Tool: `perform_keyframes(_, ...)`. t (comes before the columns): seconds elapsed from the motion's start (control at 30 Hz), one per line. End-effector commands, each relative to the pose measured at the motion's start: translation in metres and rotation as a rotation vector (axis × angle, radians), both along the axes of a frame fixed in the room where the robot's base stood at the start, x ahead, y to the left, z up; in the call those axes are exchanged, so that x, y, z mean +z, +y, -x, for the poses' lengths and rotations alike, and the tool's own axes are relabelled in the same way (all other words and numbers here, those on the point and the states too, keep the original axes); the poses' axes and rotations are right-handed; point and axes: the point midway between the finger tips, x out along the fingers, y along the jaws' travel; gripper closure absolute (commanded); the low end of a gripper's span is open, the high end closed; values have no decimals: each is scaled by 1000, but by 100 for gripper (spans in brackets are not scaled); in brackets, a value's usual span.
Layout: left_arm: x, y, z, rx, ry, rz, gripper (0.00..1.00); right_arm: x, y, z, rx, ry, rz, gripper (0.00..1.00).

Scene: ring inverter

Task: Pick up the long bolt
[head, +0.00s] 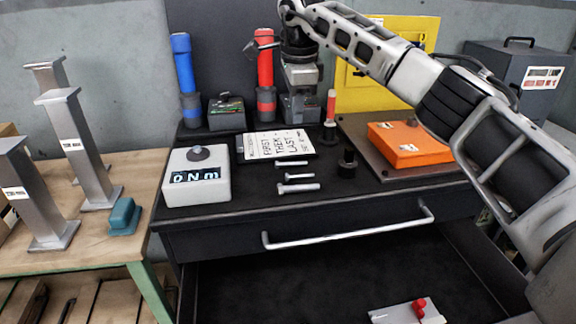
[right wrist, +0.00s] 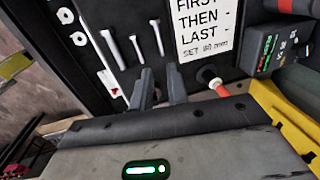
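Three silver bolts lie side by side on the black bench top. The long bolt (head: 299,188) is the one nearest the drawer in the head view, and in the right wrist view the long bolt (right wrist: 113,48) is the leftmost. A shorter bolt (head: 299,176) and another bolt (head: 292,163) lie behind it. My right gripper (head: 302,92) is above the back of the bench, apart from the bolts. In the right wrist view, its two fingers (right wrist: 161,76) are spread with nothing between them. My left gripper is not in view.
A sign (head: 278,145) lies behind the bolts, with a torque display (head: 196,178) to the left. A black socket (head: 347,160), a red-handled tool (head: 331,108) and an orange box (head: 397,145) stand to the right. The drawer (head: 240,290) below is open.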

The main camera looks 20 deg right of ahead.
Motion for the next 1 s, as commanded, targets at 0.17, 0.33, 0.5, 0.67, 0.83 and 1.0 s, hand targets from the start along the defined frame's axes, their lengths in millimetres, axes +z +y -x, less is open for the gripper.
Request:
perform_keyframes(0.17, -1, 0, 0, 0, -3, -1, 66, -42, -2, -5, 0, 4, -2, 84)
perform_keyframes(0.33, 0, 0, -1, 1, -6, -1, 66, -68, -2, -10, 0, 1, -3, 84)
perform_keyframes(0.5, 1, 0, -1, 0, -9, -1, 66, -78, -2, -12, 1, -2, -5, 84)
perform_keyframes(0.67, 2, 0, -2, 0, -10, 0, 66, -90, -5, -12, 0, 2, -5, 84)
perform_keyframes(0.83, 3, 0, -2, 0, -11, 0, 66, -116, -10, -14, 1, 2, -5, 84)
perform_keyframes(1.0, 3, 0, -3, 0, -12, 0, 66, -130, -11, -17, 0, -1, -5, 84)
